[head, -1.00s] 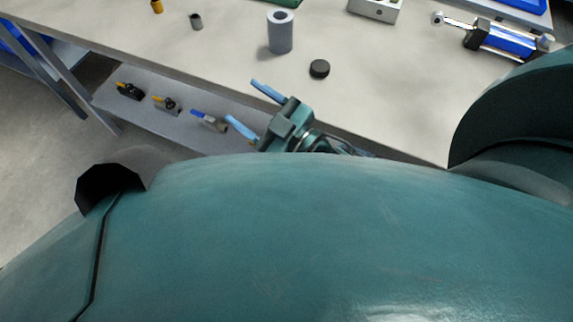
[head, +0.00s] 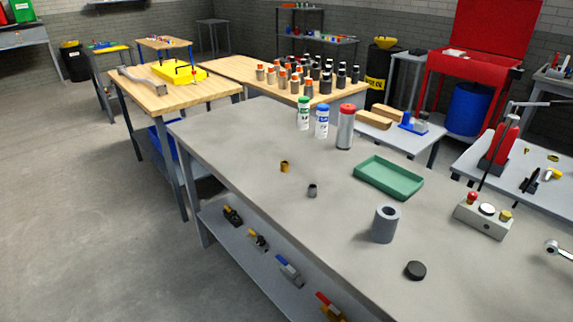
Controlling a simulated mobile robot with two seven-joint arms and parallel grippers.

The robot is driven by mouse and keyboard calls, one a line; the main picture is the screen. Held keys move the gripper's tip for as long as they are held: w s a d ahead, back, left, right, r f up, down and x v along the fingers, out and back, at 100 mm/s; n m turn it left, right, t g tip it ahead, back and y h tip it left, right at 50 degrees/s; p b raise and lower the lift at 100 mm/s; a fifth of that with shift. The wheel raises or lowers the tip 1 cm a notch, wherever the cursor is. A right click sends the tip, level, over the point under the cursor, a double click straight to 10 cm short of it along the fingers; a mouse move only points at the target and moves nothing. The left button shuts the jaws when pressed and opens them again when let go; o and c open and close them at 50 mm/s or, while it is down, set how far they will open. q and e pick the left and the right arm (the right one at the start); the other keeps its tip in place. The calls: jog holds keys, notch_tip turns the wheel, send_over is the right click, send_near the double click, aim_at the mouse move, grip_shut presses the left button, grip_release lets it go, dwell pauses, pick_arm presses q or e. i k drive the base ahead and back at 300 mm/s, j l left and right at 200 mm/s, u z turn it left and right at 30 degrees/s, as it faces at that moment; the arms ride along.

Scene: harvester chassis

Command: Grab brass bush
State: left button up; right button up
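The brass bush (head: 285,166) is a small golden-brown ring standing on the grey workbench (head: 235,145), toward its left side. A small dark grey bush (head: 312,191) stands just in front of it to the right, a short gap apart. Neither of my grippers shows in the head view now, so their state is hidden.
A grey hollow cylinder (head: 385,223), a black disc (head: 415,270), a green tray (head: 388,178) and a button box (head: 483,218) stand to the right. Bottles (head: 322,121) and a red-capped can (head: 345,127) stand behind. A lower shelf (head: 240,246) holds several valves.

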aim_at(284, 164)
jog(key=i+j+z, duration=0.1)
jog(key=z, duration=0.95)
jog(key=j+z, duration=0.4)
jog(key=j, duration=0.15)
jog(key=j+z, duration=0.5)
jog(key=j, duration=0.3)
jog(key=k+j+z, duration=0.1)
jog(key=j, duration=0.3)
jog(key=k+j+z, duration=0.1)
jog(key=j, duration=0.3)
